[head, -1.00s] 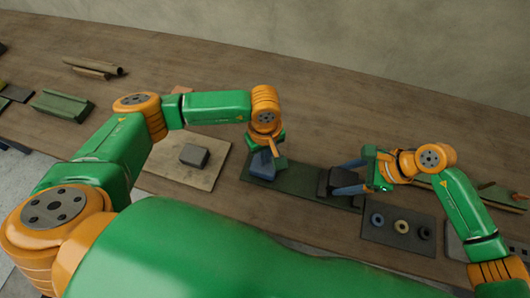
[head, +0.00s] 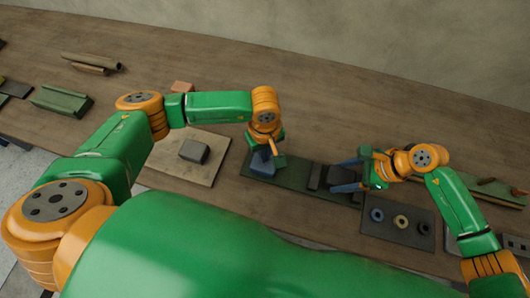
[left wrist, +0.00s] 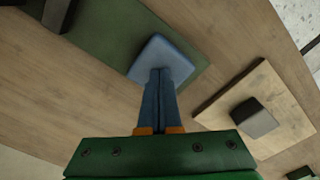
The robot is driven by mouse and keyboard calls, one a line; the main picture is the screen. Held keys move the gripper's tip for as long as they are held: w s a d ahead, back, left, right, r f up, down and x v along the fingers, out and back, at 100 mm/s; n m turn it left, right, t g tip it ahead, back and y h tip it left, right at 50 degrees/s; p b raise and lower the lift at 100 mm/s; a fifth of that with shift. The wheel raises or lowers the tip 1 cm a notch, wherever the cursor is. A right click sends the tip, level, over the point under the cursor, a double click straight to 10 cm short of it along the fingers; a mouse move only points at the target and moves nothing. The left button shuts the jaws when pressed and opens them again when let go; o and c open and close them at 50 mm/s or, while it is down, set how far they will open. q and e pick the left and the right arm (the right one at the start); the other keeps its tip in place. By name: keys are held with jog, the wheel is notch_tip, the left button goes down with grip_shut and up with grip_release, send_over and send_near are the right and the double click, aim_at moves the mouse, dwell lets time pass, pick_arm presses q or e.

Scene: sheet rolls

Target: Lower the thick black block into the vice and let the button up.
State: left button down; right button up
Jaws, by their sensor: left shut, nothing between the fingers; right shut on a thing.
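The green vice base (head: 290,178) lies on the table at the middle. The blue button (head: 260,166) is at its left end and also shows in the left wrist view (left wrist: 176,57). My left gripper (left wrist: 160,72) is shut and empty, its fingertips at the button's top, apparently touching. In the head view its fingertips are mostly hidden by the wrist. A dark upright vice jaw (head: 315,177) stands on the base. My right gripper (head: 346,174) is shut on the thick black block (head: 337,178), just right of that jaw. I cannot tell whether the block touches the base.
A wooden board (head: 170,170) with a dark block (head: 195,151) on it lies left of the base. A dark tray (head: 385,235) with several rings lies in front of my right gripper. Green blocks and rolls lie at the far left. The table behind the base is clear.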

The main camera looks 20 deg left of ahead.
jog(key=shift+f, duration=1.05)
jog(key=o, duration=1.5)
jog(key=shift+f, duration=0.1)
jog(key=shift+r, duration=4.55)
pick_arm(q)
notch_tip(320, 180, up, 9)
jog(key=p, duration=0.6)
pick_arm(e)
notch_tip(320, 180, up, 6)
jog(key=shift+r, duration=0.1)
